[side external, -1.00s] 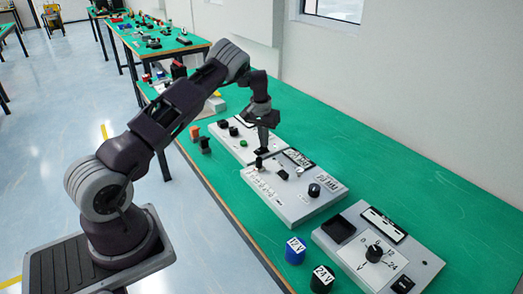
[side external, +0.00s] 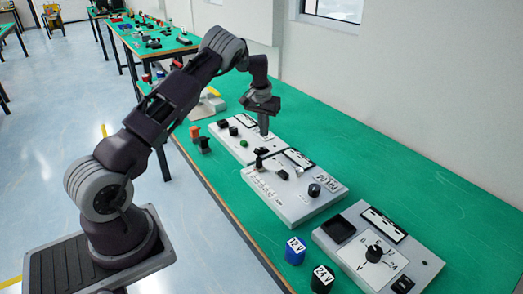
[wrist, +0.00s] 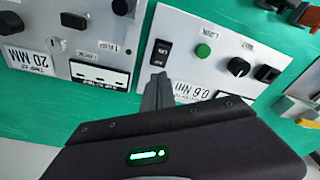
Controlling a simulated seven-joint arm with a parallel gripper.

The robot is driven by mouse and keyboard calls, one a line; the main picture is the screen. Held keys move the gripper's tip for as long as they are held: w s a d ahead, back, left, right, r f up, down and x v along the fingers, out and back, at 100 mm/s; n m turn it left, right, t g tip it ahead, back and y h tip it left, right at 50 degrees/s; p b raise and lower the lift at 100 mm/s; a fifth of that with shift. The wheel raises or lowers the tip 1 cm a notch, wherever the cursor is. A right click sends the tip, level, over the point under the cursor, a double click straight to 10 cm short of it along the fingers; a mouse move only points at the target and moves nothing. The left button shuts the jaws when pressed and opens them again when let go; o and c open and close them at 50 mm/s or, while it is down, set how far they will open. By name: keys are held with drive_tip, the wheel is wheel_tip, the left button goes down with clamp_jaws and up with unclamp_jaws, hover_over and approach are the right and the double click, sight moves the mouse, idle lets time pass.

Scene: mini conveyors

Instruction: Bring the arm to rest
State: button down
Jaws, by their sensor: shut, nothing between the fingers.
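My gripper (side external: 264,127) is shut and empty, pointing down above the far control panel (side external: 222,134) on the green table. In the wrist view my gripper (wrist: 159,78) shows its closed fingers just below a black rocker switch (wrist: 161,52) on that panel (wrist: 200,20). Whether the fingertips touch the panel cannot be told. A green button (wrist: 203,50) and black knobs, one of them a pointer knob (wrist: 238,67), are beside the switch. The middle panel (side external: 305,207) with its black knob (side external: 314,190) lies closer to the side camera.
A third panel (side external: 421,268) with a dial (side external: 374,254) lies at the near right. A blue block (side external: 295,252) and a black block (side external: 322,279) stand near the table's front edge. An orange block (side external: 195,132) stands farther back. The table's right side (side external: 400,165) is clear.

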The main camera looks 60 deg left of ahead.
drive_tip(key=shift+r, duration=0.9)
drive_tip(key=s+d+r+m+t+h, duration=0.1)
drive_tip(key=s+d+r, duration=0.5)
drive_tip(key=d+r, duration=0.55)
drive_tip(key=s+d+r+m+t+h, duration=0.1)
drive_tip(key=s+d+r, duration=0.6)
drive_tip(key=d+r, duration=0.4)
drive_tip(key=s+d+m+t, duration=0.1)
drive_tip(key=s+d, duration=0.3)
drive_tip(key=s, duration=0.7)
drive_tip(key=s+d+f+m+t+y, duration=0.1)
drive_tip(key=s+d+m, duration=0.2)
drive_tip(key=s, duration=0.8)
drive_tip(key=shift+s+d, duration=0.25)
drive_tip(key=shift+d, duration=0.5)
